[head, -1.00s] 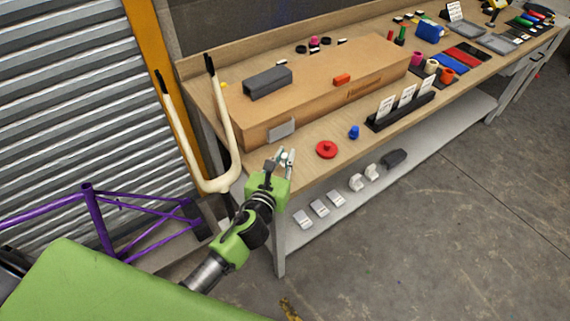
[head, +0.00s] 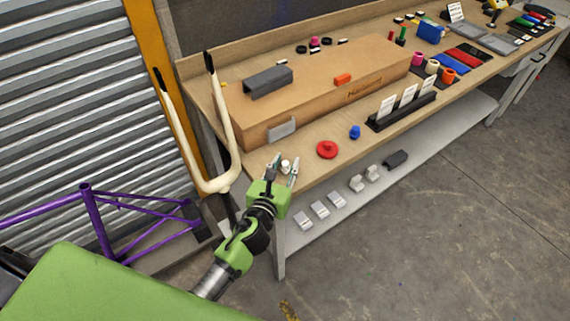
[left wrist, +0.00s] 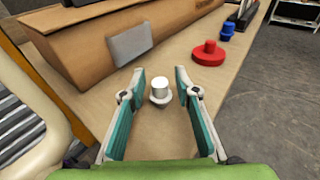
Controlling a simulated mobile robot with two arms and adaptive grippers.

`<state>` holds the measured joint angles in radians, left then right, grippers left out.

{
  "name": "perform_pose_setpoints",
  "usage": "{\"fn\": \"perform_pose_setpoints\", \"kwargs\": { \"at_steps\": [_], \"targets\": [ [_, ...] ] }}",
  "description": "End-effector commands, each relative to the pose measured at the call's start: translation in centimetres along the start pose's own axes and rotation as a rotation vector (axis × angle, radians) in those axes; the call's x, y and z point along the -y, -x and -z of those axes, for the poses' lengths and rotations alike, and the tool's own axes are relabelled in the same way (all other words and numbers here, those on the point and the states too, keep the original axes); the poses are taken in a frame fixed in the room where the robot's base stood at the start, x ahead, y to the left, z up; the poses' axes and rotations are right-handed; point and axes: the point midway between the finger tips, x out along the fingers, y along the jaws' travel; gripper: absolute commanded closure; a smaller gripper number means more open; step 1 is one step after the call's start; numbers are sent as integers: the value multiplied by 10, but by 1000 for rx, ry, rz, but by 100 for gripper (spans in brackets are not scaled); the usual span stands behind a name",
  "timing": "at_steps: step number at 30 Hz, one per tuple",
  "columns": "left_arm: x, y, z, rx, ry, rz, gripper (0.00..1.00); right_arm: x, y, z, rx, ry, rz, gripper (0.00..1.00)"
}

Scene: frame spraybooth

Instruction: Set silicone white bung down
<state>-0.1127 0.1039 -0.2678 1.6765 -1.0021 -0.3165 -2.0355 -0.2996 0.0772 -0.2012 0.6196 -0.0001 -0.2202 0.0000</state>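The white silicone bung (left wrist: 160,93) stands upright on the wooden bench top (left wrist: 150,130), seen in the left wrist view between and just beyond my left gripper's fingers. It also shows in the head view (head: 285,166) as a small white piece near the bench's left front end. My left gripper (left wrist: 160,92) is open, with a clear gap between each finger and the bung; in the head view its fingertips (head: 283,165) sit either side of the bung. My right gripper is not in view.
A red bung (head: 327,150) and a blue bung (head: 355,132) stand to the right on the bench. A long cardboard box (head: 330,85) with a grey plate (head: 282,130) on its front lies behind. A cream fork (head: 226,140) stands left of the bench.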

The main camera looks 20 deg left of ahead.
Motion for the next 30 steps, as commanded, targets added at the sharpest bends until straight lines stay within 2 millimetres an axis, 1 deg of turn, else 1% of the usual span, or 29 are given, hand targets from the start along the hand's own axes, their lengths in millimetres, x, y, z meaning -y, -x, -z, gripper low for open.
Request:
{"fn": "perform_pose_setpoints", "kwargs": {
  "at_steps": [4, 5, 8, 15, 18, 21, 25, 30],
  "targets": [
    [0, 2, -6, 0, 0, 0, 71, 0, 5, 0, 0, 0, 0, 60],
    [0, 5, -3, -1, -1, 0, 71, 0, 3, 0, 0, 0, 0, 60],
    [0, 21, -1, -1, -1, 1, 71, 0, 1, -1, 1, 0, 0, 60],
    [0, 74, 0, -2, -1, 1, 71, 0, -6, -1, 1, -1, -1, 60],
    [0, 93, -1, -1, 1, 1, 71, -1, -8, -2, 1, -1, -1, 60],
    [0, 107, -1, -1, 0, 0, 71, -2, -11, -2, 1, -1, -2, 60],
    [0, 118, -2, -1, -1, -1, 71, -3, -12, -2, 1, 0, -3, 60],
    [0, 121, -4, 1, -1, -1, 71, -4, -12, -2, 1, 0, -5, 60]
  ]
}}
